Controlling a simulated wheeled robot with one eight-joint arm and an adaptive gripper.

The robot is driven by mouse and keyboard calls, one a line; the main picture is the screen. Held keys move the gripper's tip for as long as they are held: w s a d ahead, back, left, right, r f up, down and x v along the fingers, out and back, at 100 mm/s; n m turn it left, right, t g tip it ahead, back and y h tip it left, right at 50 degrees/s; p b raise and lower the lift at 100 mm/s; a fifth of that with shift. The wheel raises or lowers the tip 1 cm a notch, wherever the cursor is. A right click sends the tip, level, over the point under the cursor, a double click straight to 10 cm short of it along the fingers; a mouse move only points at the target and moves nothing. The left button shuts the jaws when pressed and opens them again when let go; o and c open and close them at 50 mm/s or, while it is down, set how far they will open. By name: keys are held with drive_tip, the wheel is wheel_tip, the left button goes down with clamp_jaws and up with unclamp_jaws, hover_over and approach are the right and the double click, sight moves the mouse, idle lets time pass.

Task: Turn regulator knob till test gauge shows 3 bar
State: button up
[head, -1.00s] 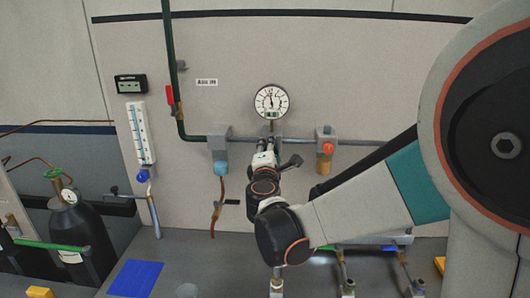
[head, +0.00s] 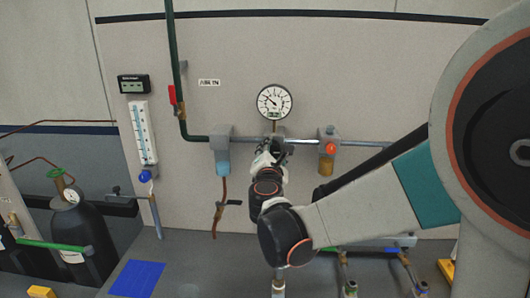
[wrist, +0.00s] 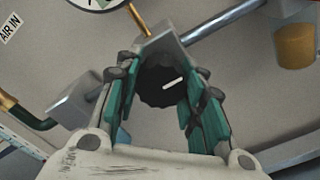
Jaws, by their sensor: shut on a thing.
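The regulator knob (wrist: 158,88) is dark and round with a white line, on a grey block (wrist: 167,48) below the gauge. My gripper (wrist: 160,95) is shut on the knob, one green-padded finger on each side. In the head view my gripper (head: 270,150) hides the knob.
A grey pipe (head: 305,142) runs along the panel. To the left is a unit with a light-blue bowl (head: 222,163); to the right is one with an amber bowl (head: 327,164). A red-handled valve (head: 172,94) sits on the green pipe. A blue mat (head: 137,278) lies on the bench.

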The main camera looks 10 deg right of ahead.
drive_tip(key=shift+f, duration=0.1)
drive_tip(key=o, duration=1.1)
drive_tip(key=shift+a, duration=0.1)
drive_tip(key=v, duration=0.7)
drive_tip(key=shift+s, duration=0.3)
drive_tip(key=shift+s, duration=0.1)
